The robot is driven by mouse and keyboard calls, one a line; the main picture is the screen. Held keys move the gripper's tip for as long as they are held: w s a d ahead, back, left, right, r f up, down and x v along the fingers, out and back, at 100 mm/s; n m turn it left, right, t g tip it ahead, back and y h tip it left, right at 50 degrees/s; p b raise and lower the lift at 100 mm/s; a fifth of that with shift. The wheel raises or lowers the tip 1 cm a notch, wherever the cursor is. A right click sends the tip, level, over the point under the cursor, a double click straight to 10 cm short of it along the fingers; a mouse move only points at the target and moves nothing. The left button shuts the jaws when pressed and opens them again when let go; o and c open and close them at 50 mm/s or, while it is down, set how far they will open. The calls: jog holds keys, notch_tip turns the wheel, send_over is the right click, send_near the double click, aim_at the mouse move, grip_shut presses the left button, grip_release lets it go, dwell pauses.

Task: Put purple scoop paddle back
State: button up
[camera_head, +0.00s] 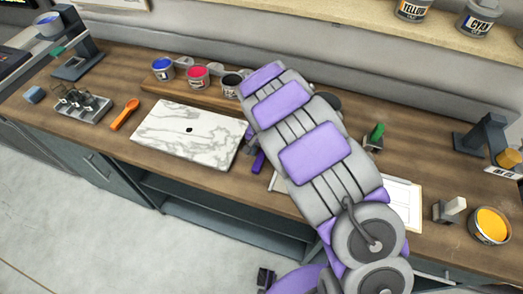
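A small purple piece (258,162), which looks like the purple scoop paddle, shows at the left edge of my arm, just right of the marble slab (190,133). My large purple and grey arm hides most of the area around it. My gripper (251,146) is mostly behind the arm, with only a small dark part showing close to the purple piece. I cannot tell whether its fingers are open or closed on the piece. A metal holder (82,106) with dark upright parts stands at the left of the counter.
An orange scoop paddle (125,115) lies between holder and slab. Blue (163,68), pink (197,76) and black (231,85) ink tins stand behind the slab. At right are a green-handled tool (376,134), a white-topped block (450,209) and a yellow ink tin (490,226).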

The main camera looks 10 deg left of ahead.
aim_at(263, 153)
jog(key=shift+r, duration=0.1)
notch_tip(263, 153, up, 12)
jog(key=p, duration=0.1)
jog(key=shift+w+p, duration=0.15)
jog(key=shift+p, duration=0.2)
jog(key=shift+d, duration=0.1)
jog(key=s+d+r+m, duration=0.1)
jog(key=s+d+r, duration=0.45)
jog(key=d, duration=0.35)
jog(key=s+d+r, duration=0.5)
jog(key=d+r, duration=0.1)
jog(key=d, duration=0.2)
jog(key=s+d+n, duration=0.1)
jog(key=s+d, duration=0.2)
jog(key=s, duration=0.8)
jog(key=s+d+r+n+g, duration=0.1)
jog(key=s+d, duration=0.3)
jog(key=s, duration=0.8)
jog(key=shift+s+d+n, duration=0.15)
jog(key=shift+s+n, duration=0.05)
jog(key=shift+n, duration=0.1)
